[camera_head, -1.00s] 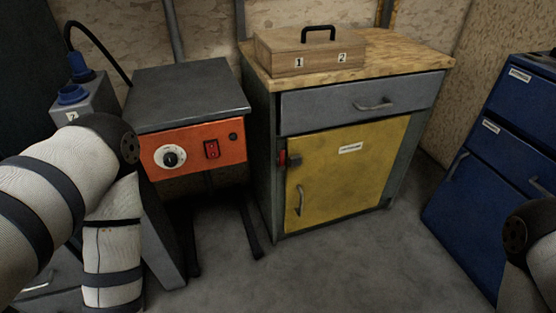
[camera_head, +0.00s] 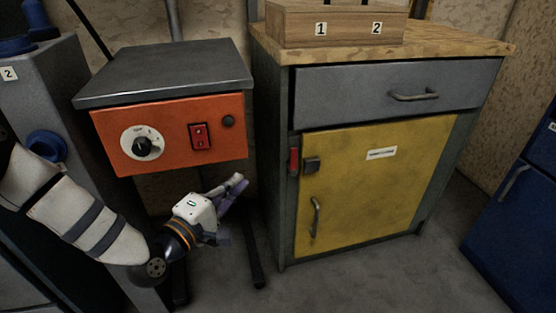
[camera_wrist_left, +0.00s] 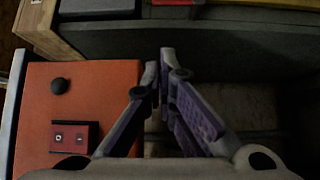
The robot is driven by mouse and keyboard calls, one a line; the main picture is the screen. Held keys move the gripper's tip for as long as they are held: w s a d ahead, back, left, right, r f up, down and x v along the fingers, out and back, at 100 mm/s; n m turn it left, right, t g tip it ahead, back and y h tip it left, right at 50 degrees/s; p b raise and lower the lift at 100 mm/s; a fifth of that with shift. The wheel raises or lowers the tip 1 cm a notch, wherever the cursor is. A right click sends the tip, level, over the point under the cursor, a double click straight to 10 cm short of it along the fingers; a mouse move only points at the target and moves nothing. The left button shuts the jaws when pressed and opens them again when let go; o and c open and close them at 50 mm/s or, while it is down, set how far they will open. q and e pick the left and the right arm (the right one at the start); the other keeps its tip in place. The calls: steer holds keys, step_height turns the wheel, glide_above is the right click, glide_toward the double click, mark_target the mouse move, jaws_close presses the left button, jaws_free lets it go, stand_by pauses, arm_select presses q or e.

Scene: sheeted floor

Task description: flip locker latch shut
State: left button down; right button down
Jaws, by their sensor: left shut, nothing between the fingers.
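The locker is the grey cabinet with a yellow door (camera_head: 365,205), which sits closed in its frame. The latch (camera_head: 294,161) is a small red upright piece on the frame at the door's upper left edge. A dark block (camera_head: 311,166) sits beside it on the door. My left gripper (camera_head: 240,182) is shut and empty, left of the cabinet and a little below latch height, apart from it. In the left wrist view its fingertips (camera_wrist_left: 160,62) meet before the dark cabinet side. My right gripper is out of view.
An orange control panel (camera_head: 175,163) with a dial and red switch is close above my left gripper. A wooden box (camera_head: 345,28) stands on the cabinet's worktop (camera_head: 450,42). A blue drawer unit (camera_head: 515,210) is at right. Floor before the yellow door is clear.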

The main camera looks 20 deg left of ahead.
arm_select(q)
steer(key=b, duration=0.2)
glide_toward(292, 158)
steer(key=w+a, duration=0.4)
steer(key=a, duration=0.1)
steer(key=w+d, duration=0.1)
steer(key=d, duration=0.1)
steer(key=w+d+r+b, duration=0.1)
steer(key=w, duration=0.1)
steer(key=shift+d, duration=0.4)
steer(key=shift+r, duration=0.1)
steer(key=shift+w+d+r+m+g+p, duration=0.2)
steer(key=shift+m+g+p, duration=0.1)
steer(key=shift+p, duration=0.45)
